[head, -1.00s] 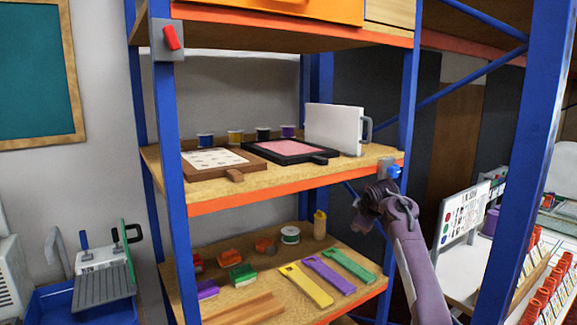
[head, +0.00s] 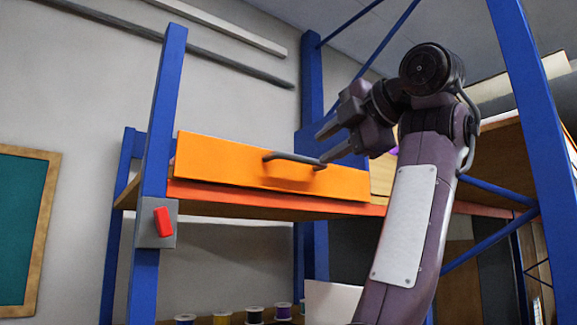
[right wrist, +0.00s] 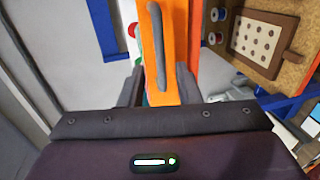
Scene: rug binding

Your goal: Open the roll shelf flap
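The roll shelf flap (head: 230,172) is an orange panel across the front of the top shelf. It looks closed, standing upright, with a dark bar handle (head: 293,159) near its upper middle. My right gripper (head: 324,143) is open and empty beside the handle's right end, its fingers pointing left. In the right wrist view the flap (right wrist: 151,75) and its handle (right wrist: 160,50) lie ahead, between the lines of the two open fingers (right wrist: 159,88). I cannot tell whether a finger touches the handle. My left gripper is out of view.
A blue upright (head: 155,120) with a grey box and red switch (head: 163,221) stands left of the flap. Another blue post (head: 525,80) stands at the right. Several spools (head: 254,315) stand on the shelf below. The space above the flap is clear.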

